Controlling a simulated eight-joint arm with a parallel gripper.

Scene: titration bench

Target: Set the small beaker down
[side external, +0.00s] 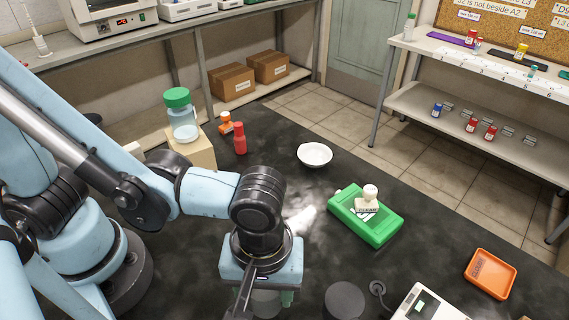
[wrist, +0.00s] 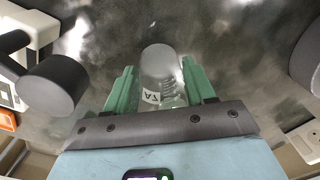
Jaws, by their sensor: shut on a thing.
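The small beaker (wrist: 160,93) is clear glass with a white label, and sits between the two green fingers of my gripper (wrist: 158,75) in the wrist view. The fingers are shut on its sides. In the side view my gripper (side external: 266,288) points down at the bottom middle, over the black bench. The beaker (side external: 265,303) shows faintly below it there, partly hidden by the gripper and cut by the frame edge. I cannot tell whether its base touches the bench.
A dark round block (side external: 345,300) and a white instrument (side external: 430,304) stand right of my gripper. A green case (side external: 384,228), white bowl (side external: 315,155), orange tray (side external: 490,274), red bottle (side external: 239,139) and green-capped jar (side external: 182,118) stand farther off. Bench between bowl and gripper is clear.

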